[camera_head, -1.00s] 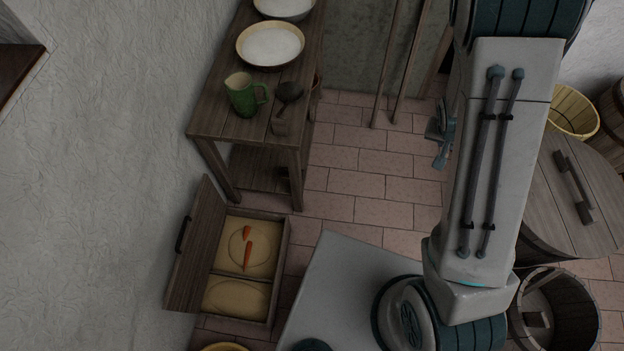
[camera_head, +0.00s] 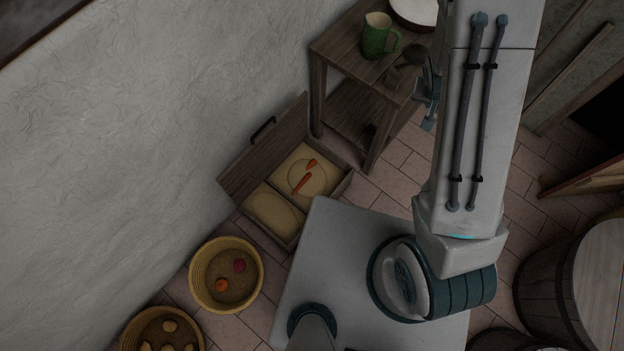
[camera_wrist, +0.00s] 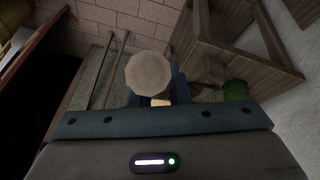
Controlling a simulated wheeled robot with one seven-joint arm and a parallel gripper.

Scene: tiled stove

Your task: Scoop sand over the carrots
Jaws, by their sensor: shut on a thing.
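Two orange carrots, one (camera_head: 303,184) and a smaller one (camera_head: 311,163), lie on the sand (camera_head: 322,178) in the far compartment of an open wooden box (camera_head: 342,185). The near compartment holds a smooth sand mound (camera_head: 273,213). The box's lid (camera_head: 262,152) stands open toward the wall. My gripper (camera_wrist: 157,97) is shut on a tool with a pale, round, faceted end (camera_wrist: 150,72); whether it is a scoop I cannot tell. In the head view the gripper is mostly hidden behind my arm, right of the wooden table and away from the box.
The wooden table (camera_head: 345,50) behind the box bears a green jug (camera_head: 377,36), a dark ladle-like tool (camera_head: 413,56) and a white-filled bowl (camera_head: 418,8). Baskets with vegetables (camera_head: 195,283) (camera_head: 128,343) stand at the lower left. A barrel (camera_head: 560,290) stands at right.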

